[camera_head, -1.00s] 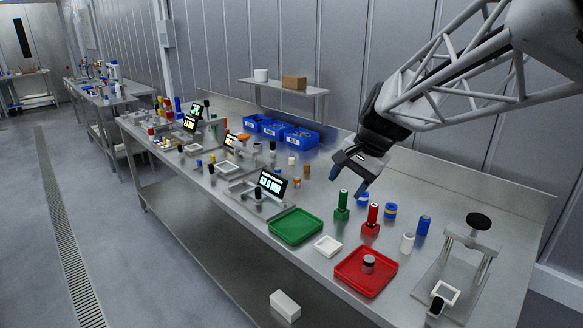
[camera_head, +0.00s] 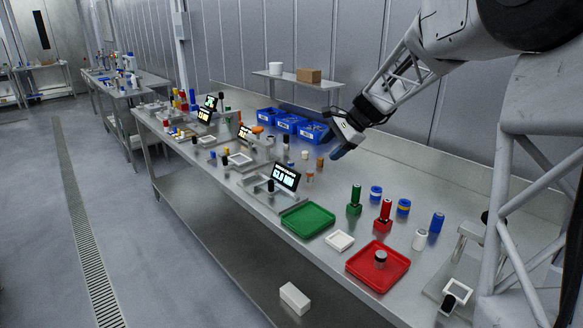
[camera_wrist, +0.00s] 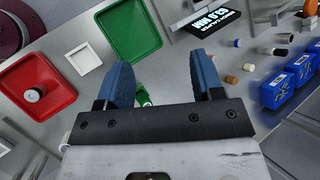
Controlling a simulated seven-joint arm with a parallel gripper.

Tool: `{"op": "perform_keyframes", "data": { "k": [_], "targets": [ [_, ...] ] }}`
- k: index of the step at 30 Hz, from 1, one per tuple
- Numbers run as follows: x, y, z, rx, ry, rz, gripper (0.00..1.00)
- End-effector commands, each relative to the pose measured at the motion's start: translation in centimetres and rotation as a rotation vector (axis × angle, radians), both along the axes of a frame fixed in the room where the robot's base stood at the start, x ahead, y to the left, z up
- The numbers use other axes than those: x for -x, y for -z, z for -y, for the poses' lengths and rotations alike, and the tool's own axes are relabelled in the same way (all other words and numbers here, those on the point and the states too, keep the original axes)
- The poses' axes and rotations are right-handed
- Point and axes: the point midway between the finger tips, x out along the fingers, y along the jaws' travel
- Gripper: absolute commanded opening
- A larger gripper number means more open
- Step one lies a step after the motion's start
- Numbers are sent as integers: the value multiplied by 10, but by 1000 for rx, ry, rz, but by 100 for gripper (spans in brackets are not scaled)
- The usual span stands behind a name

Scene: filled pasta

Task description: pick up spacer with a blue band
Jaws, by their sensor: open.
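My gripper (camera_head: 338,152) is above the bench, to the right of the blue bins, and open. In the wrist view its two blue fingers (camera_wrist: 163,82) are apart with nothing held between them. A short white and blue spacer (camera_head: 376,193) stands on the bench behind the red post; it appears to be the blue-banded one. Beside it stands a blue spacer with a yellow band (camera_head: 403,207). Both are to the right of my gripper and below it. I cannot make them out in the wrist view.
A green post (camera_head: 355,199) and a red post (camera_head: 384,214) stand in front of the spacers. A red tray (camera_head: 361,270) holds a small cylinder. A green tray (camera_head: 307,220), a white dish (camera_head: 340,241), blue bins (camera_wrist: 290,82) and a display (camera_wrist: 209,20) are nearby.

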Motion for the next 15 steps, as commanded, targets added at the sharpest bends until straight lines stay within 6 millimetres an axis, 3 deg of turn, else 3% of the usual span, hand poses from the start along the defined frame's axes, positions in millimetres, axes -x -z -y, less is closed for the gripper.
{"op": "perform_keyframes", "data": {
  "k": [15],
  "targets": [
    [-113, 45, -26, -175, 160, -137, 61]
  ]
}}
